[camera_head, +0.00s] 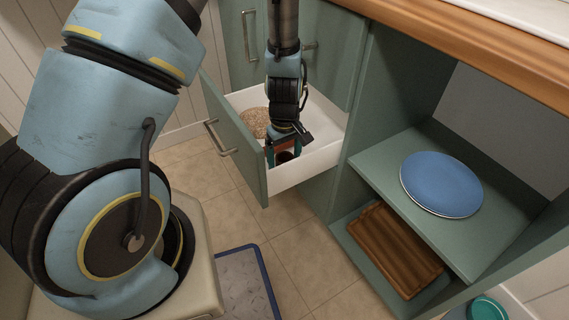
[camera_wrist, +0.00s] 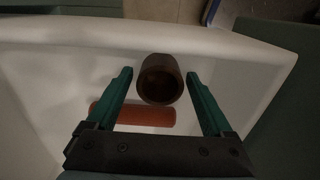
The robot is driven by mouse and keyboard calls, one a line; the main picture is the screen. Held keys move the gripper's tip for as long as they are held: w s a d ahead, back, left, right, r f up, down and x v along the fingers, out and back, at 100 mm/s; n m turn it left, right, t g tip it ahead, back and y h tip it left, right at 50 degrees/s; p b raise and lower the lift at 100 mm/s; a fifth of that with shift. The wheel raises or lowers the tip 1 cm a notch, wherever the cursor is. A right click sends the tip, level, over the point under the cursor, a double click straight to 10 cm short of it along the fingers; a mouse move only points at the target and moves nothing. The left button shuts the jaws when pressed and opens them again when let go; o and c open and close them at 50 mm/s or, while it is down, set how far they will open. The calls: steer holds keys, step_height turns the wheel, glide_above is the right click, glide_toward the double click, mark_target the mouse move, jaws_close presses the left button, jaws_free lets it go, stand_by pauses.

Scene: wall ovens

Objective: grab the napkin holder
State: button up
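A short brown hollow cylinder (camera_wrist: 160,80), which looks like the napkin holder, is in the white drawer near its wall. It sits between the two green fingertips of my gripper (camera_wrist: 158,76), with a small gap on each side. The gripper is open and points down into the drawer. In the head view, my gripper (camera_head: 284,147) is inside the open drawer, close behind its front panel. The brown cylinder shows there only as a small dark reddish shape, largely hidden by the fingers.
An orange-red cylinder (camera_wrist: 135,114) lies beside the brown one, partly behind the left finger. The drawer's front panel (camera_head: 236,142) and white side wall (camera_head: 308,162) stand close around my gripper. A round tan thing (camera_head: 255,122) is also in the drawer. A blue plate (camera_head: 441,184) rests on the shelf at right.

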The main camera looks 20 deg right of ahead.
jaws_close()
stand_by(0.5)
